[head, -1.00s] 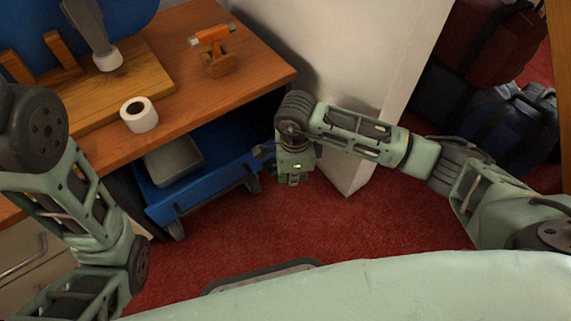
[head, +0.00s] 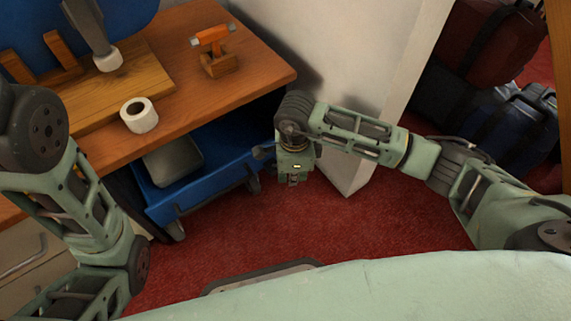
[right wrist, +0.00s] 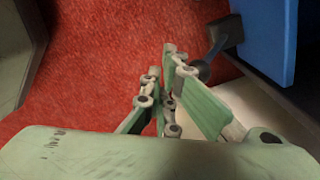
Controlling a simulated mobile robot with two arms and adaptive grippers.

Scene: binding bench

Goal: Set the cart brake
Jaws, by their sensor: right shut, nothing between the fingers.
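The blue cart (head: 205,187) stands low under the bench, on dark casters (head: 253,184). A small grey part (head: 263,152) sticks out at its right end, beside my right wrist; I cannot tell for sure that it is the brake. In the right wrist view the cart's blue side (right wrist: 268,35) is at upper right, with a dark lever-like part (right wrist: 224,32) next to it. My right gripper (head: 293,181) points down over the red floor just right of the cart. Its fingers (right wrist: 163,66) are shut and empty, apart from the dark part. My left gripper is out of view.
A grey tray (head: 172,162) lies on the cart. The wooden bench top (head: 180,75) overhangs it, with a white tape roll (head: 139,115) on it. A pale wall panel (head: 345,170) stands close right of my right gripper. Red carpet (head: 300,225) is clear in front.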

